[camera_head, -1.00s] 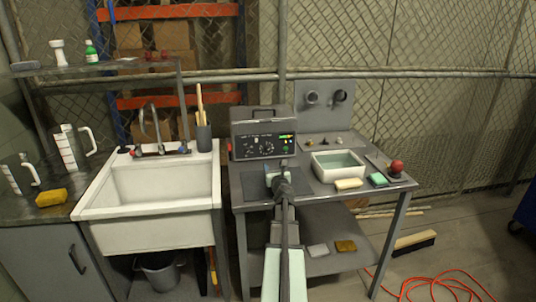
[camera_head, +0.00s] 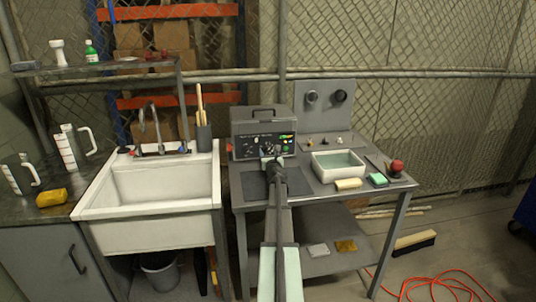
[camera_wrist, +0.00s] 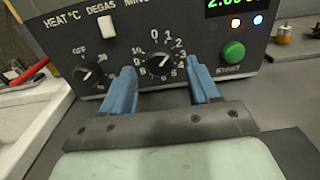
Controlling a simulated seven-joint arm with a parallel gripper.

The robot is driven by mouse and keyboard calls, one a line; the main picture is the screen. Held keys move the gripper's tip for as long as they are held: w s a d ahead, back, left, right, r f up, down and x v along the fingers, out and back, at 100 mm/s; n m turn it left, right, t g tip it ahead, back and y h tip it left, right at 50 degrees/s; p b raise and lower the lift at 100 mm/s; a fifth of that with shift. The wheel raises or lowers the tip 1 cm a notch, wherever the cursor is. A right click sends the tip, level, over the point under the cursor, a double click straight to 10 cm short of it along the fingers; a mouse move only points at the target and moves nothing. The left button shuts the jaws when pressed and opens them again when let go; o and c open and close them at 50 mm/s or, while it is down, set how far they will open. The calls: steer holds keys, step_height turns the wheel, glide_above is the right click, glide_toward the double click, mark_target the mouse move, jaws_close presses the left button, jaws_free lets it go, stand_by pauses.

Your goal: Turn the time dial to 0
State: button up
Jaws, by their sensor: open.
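The time dial (camera_wrist: 158,60) is a black knob with a white pointer line, ringed by numbers with 0 at the top, on the dark front panel of the tank unit (camera_head: 262,134). Its pointer appears to be turned to the right, away from 0; the exact number is hard to read. My gripper (camera_wrist: 160,84) is open, with two blue fingers left and right of the dial, just short of it or level with its lower edge. I cannot tell if they touch it. In the head view my gripper (camera_head: 272,163) hides part of the panel.
Left of the dial is a heat knob (camera_wrist: 88,74) with a white switch (camera_wrist: 107,28) above. Right are a green start button (camera_wrist: 233,51) and a lit green display (camera_wrist: 232,6). A white basin (camera_head: 338,168) and a sink (camera_head: 155,190) flank the unit.

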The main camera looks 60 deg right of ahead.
steer(key=shift+x, duration=0.8)
steer(key=c, duration=1)
